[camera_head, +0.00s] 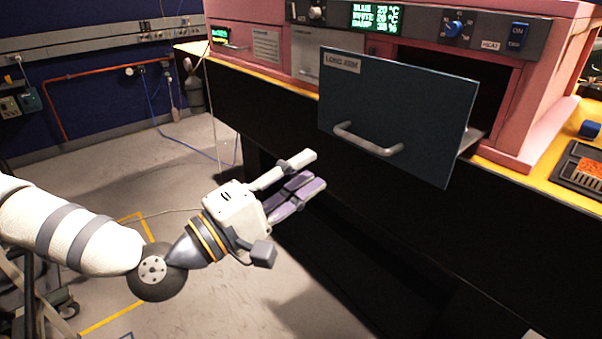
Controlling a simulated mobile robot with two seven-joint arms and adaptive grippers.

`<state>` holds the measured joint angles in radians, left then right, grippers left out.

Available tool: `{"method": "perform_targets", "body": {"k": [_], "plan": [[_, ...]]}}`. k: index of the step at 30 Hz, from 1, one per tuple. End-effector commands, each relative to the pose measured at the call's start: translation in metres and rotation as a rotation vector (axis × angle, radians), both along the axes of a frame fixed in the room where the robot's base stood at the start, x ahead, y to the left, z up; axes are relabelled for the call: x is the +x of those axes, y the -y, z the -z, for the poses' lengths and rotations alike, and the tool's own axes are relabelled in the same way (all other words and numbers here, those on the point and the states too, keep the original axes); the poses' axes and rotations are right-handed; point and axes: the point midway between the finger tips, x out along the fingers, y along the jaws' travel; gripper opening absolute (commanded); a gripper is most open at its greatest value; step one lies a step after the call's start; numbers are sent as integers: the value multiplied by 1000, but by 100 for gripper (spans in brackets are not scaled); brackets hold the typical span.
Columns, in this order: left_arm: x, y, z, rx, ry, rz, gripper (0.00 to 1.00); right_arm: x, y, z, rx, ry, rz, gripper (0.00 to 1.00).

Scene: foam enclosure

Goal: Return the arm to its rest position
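My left arm (75,228) comes in from the left, white with grey bands. It reaches over the floor towards the black front of the bench. My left gripper (312,172) points right and slightly up, with its fingers apart and nothing between them. Purple pads show on the lower finger. The gripper appears left of and below the handle of the dark blue drawer, apart from it. My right gripper is not in view.
The dark blue drawer front (400,105), with a grey handle (368,140), stands pulled out from the pink machine (545,110). The machine sits on a yellow-topped bench (495,172). A keypad-like device (580,168) lies at right. Open floor (185,165) lies at left.

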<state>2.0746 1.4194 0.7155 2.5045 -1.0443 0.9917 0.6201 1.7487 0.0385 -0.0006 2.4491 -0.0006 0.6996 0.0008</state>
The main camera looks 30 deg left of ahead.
Motion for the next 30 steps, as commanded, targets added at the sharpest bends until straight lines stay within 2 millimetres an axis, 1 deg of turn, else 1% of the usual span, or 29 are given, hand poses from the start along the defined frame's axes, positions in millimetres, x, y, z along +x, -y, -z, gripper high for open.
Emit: {"method": "perform_targets", "body": {"k": [3, 13, 14, 16, 17, 19, 20, 21, 23, 24, 26, 27, 29, 30], "plan": [[-3, -1, 1, 1, -1, 1, 30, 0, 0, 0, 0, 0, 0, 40], [-2, 0, 1, 1, -3, 2, 30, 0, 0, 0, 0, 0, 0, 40], [-2, 2, 4, 4, -11, 7, 30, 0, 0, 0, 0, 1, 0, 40], [-4, 17, 22, 30, -70, 46, 30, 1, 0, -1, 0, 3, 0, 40], [-7, 28, 36, 52, -115, 74, 30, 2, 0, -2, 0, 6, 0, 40], [-22, 60, 83, 130, -258, 166, 30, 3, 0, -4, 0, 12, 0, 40], [-33, 74, 107, 176, -329, 215, 30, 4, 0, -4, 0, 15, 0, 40], [-52, 91, 139, 243, -426, 279, 30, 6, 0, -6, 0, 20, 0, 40], [-87, 108, 185, 353, -565, 379, 30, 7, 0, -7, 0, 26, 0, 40], [-115, 115, 214, 435, -654, 449, 30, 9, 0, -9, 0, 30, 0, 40], [-160, 118, 253, 571, -781, 555, 30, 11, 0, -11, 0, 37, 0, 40], [-192, 113, 276, 670, -864, 627, 30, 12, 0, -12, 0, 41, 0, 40], [-239, 98, 304, 828, -972, 733, 30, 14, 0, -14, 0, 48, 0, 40], [-267, 83, 318, 935, -1036, 800, 30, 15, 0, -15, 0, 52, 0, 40]]}}
